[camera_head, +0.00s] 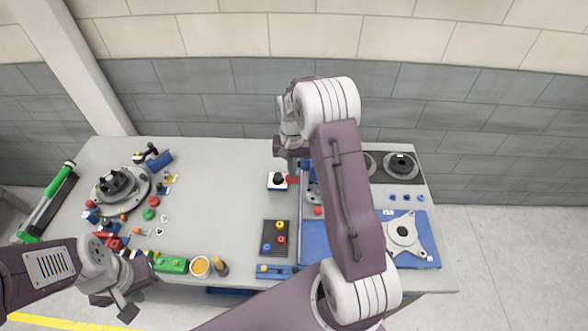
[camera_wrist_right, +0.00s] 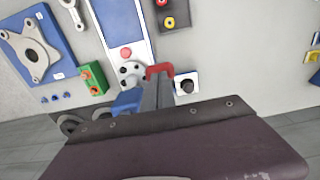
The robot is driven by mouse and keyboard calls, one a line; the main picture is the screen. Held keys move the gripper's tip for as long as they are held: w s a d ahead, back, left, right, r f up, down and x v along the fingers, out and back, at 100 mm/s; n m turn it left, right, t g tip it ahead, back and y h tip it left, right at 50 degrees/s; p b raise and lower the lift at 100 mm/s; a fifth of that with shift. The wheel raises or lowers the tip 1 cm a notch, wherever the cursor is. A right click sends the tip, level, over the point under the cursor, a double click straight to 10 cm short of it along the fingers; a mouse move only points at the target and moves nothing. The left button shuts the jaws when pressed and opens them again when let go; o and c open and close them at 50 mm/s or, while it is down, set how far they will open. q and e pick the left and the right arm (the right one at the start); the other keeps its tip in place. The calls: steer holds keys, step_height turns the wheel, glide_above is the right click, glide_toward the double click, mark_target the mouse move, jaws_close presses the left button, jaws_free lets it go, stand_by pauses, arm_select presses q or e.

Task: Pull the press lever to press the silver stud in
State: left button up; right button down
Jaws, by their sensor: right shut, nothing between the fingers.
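My right gripper (camera_head: 292,172) reaches down at the back middle of the table. Its fingers (camera_wrist_right: 156,96) are shut with nothing between them. A red bar (camera_head: 292,180), which looks like the press lever's handle, lies at the fingertips and also shows in the right wrist view (camera_wrist_right: 159,70). I cannot tell whether they touch. The blue press body (camera_head: 305,170) is beside it, partly hidden by my arm. A silver round part with holes (camera_wrist_right: 131,72) lies near the press; I cannot make out the stud. My left gripper (camera_head: 127,309) hangs at the front left, its jaw opening unclear.
A white block with a black knob (camera_head: 277,182) stands close to the right gripper. A dark tray with coloured pieces (camera_head: 267,249) is nearer the front. A blue plate with a silver flange (camera_head: 403,233) lies at the right. The table's middle left is clear.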

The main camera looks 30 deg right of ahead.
mark_target(292, 179)
steer(key=shift+f, duration=0.15)
steer(key=shift+f, duration=0.3)
steer(key=shift+f+b, duration=0.1)
steer(key=shift+b, duration=0.25)
steer(key=shift+s+a+f+b, duration=0.2)
steer(key=shift+f+b, duration=0.15)
steer(key=shift+f, duration=0.35)
steer(key=shift+s+a+f+b, duration=0.15)
steer(key=shift+s+f+b, duration=0.15)
steer(key=shift+f+b, duration=0.2)
